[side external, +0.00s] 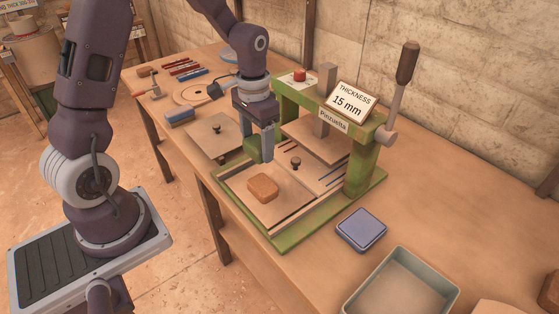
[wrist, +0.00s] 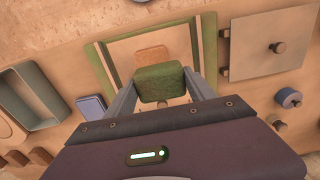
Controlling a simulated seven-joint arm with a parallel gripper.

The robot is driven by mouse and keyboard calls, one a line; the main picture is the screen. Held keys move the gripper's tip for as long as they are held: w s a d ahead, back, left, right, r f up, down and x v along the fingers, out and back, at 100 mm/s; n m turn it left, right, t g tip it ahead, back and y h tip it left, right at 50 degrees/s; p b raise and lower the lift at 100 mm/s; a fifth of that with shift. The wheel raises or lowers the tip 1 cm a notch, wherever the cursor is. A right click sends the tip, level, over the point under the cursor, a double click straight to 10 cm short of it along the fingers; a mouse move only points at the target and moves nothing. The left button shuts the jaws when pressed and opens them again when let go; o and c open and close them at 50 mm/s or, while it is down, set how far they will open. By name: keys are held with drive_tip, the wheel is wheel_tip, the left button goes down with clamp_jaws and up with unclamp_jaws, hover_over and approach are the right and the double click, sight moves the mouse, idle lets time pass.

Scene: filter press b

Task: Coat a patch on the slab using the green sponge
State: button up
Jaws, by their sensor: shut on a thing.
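My gripper (side external: 267,150) is shut on the green sponge (wrist: 160,84) and holds it between its fingers. In the side view part of the sponge (side external: 252,150) shows beside the fingers. A small orange-brown slab (side external: 262,190) lies on the wooden plate (side external: 285,207) of the green-framed press. The slab also shows in the wrist view (wrist: 152,52), partly hidden behind the sponge. The sponge is above the back part of the plate, beyond the slab in the side view, and looks apart from the slab.
The press's green frame (side external: 362,172) and its lever (side external: 405,75) rise right of my gripper. A square plate with a knob (side external: 212,140) lies to the left. A blue pad (side external: 361,225) and an open grey tray (side external: 401,250) sit at the front right.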

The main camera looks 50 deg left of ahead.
drive_tip(key=shift+s+a+f, duration=0.15)
drive_tip(key=shift+a, duration=0.35)
drive_tip(key=shift+s+a+f, duration=0.1)
drive_tip(key=shift+s+a, duration=0.05)
drive_tip(key=shift+a, duration=0.3)
hover_over(254, 177)
drive_tip(key=shift+f, duration=3)
wheel_tip(254, 177, down, 2)
drive_tip(key=shift+d+r, duration=0.3)
drive_tip(key=shift+d, duration=0.5)
drive_tip(key=shift+d+f, duration=0.2)
drive_tip(key=shift+d, duration=2.5)
drive_tip(key=shift+a, duration=3.5)
drive_tip(key=shift+w+a+r, duration=0.1)
drive_tip(key=shift+r, duration=3.9)
drive_tip(key=shift+f, duration=0.15)
